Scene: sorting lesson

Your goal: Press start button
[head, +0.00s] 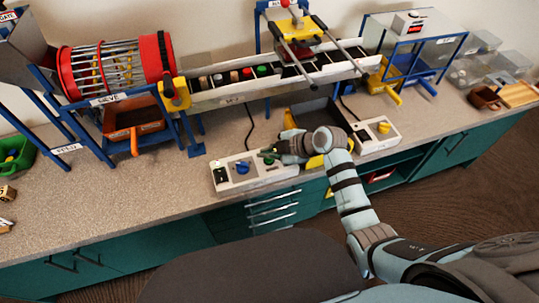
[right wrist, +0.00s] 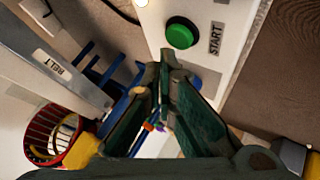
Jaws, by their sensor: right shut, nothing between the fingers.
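The green start button (right wrist: 181,34) sits in a black ring on a white control box, beside a printed START label (right wrist: 216,38) in the right wrist view. The white control box (head: 232,185) stands at the bench's front edge in the head view, with a blue knob (head: 243,167) on top. My right gripper (head: 268,153) is shut and empty over this box. In the right wrist view its fingertips (right wrist: 168,62) show just below the button, apart from it in the picture; the height gap is unclear. My left gripper is not in view.
A conveyor belt (head: 230,92) runs behind, with a red sieve drum (head: 110,70) at left. A dark tray (head: 318,112) lies behind my right gripper. Bare bench (head: 120,195) is free at left.

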